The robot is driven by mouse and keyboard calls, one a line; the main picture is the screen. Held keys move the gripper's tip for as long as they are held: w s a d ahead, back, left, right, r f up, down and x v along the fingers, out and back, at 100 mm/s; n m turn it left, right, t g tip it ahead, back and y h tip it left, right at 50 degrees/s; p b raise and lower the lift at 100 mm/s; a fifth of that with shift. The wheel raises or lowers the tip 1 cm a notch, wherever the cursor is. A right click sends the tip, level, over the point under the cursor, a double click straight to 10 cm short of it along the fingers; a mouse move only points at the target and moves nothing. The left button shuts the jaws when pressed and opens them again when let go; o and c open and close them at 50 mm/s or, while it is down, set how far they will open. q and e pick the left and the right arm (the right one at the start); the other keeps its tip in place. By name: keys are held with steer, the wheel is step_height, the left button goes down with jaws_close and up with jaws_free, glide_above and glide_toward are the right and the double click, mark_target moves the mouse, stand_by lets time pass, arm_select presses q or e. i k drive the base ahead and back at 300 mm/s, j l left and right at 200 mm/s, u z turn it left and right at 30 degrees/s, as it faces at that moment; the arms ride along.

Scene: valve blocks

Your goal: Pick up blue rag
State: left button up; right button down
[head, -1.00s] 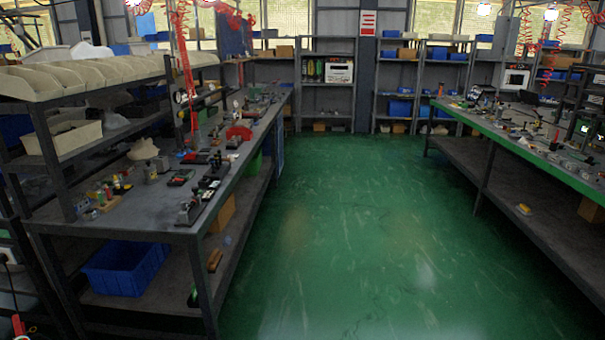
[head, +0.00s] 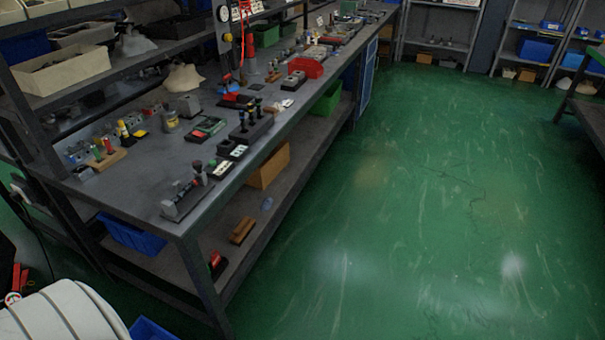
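I cannot make out a blue rag for certain. A crumpled beige cloth-like thing (head: 183,79) lies on the bench top near the back. Neither of my grippers is in view.
The long grey workbench (head: 140,178) on the left carries several valve blocks and tools. Its lower shelf holds a blue bin (head: 133,235), an orange-brown box (head: 270,166) and a green bin (head: 327,99). The green floor (head: 420,200) to the right is clear.

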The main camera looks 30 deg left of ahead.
mark_target(267, 203)
steer(key=i+u, duration=0.4)
steer(key=i+l+u, duration=0.25)
steer(key=i+u, duration=0.15)
steer(key=i+l+u, duration=0.85)
steer(key=i+j, duration=0.05)
